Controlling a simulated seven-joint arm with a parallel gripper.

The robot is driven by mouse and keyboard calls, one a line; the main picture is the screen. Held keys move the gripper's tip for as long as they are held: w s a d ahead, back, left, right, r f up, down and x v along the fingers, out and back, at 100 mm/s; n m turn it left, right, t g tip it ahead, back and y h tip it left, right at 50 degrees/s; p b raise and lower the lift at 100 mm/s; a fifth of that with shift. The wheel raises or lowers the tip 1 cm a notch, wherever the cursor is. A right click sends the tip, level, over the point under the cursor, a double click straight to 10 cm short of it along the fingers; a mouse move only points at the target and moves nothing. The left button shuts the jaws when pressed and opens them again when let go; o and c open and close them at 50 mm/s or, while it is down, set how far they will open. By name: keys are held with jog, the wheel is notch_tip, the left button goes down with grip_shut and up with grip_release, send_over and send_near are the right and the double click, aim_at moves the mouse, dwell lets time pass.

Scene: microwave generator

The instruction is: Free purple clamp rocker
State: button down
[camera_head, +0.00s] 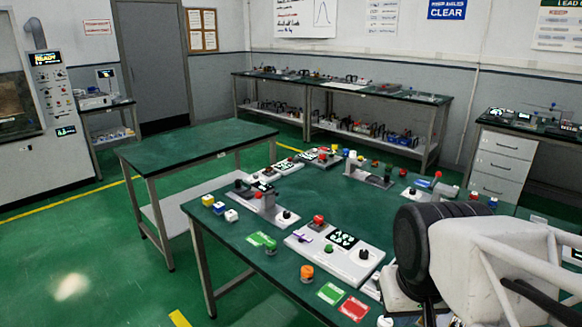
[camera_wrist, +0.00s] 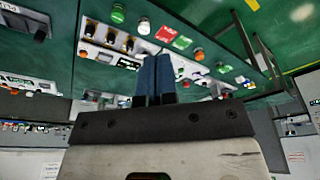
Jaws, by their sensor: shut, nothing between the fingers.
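A small purple part (camera_head: 303,238), which looks like the clamp rocker, sits at the left end of a white control panel (camera_head: 325,262) on the green table. The panel also carries a red knob, a dark display with pale symbols and a black knob. Whether a clamp holds the purple part is too small to tell. My gripper (camera_wrist: 154,75) shows in the wrist view with its two blue-grey fingers together and empty. It appears to be above the table and apart from the panels. In the head view my arm fills the lower right, and the fingertips are hidden.
Green and red cards (camera_head: 354,307) and an orange knob (camera_head: 306,272) lie near the front edge. More panels and coloured buttons crowd the table's back. A bare green table (camera_head: 190,142) stands at left.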

jog(key=w+a+r+n, duration=0.1)
jog(key=w+r+n, duration=0.2)
jog(key=w+n, duration=0.7)
jog(key=n+g, duration=0.3)
jog(key=n, duration=1.4)
send_over(312, 240)
notch_tip(312, 240, down, 16)
jog(key=shift+s+a, duration=0.1)
notch_tip(312, 240, down, 14)
jog(key=shift+r, duration=0.1)
